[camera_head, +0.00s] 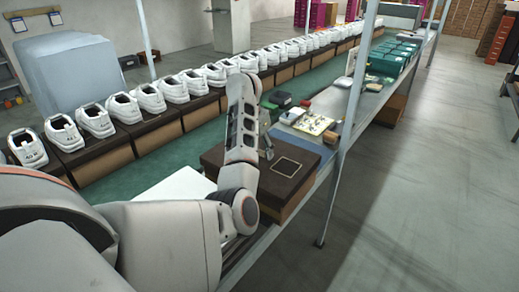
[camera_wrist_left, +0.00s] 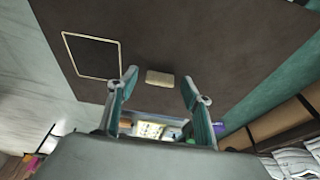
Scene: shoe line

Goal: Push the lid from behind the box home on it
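A brown shoe box (camera_head: 290,206) stands on the near end of the bench in the head view. Its dark brown lid (camera_head: 301,157) lies over its top; how far the lid is seated cannot be told. The lid carries a pale-outlined square, and it fills much of the left wrist view (camera_wrist_left: 200,35). My left gripper (camera_head: 266,149) is over the lid, partly hidden by my arm. In the wrist view, its two fingers (camera_wrist_left: 158,77) are apart, with a small pale patch on the lid showing between them. My right gripper is not in view.
A tray of small pieces (camera_head: 312,123) and small items lie beyond the box. Green boxes (camera_head: 390,56) stand farther along the bench. A white flat piece (camera_head: 172,187) lies left of the box. A row of white shoes (camera_head: 148,97) lines the left. A post (camera_head: 347,125) stands at right.

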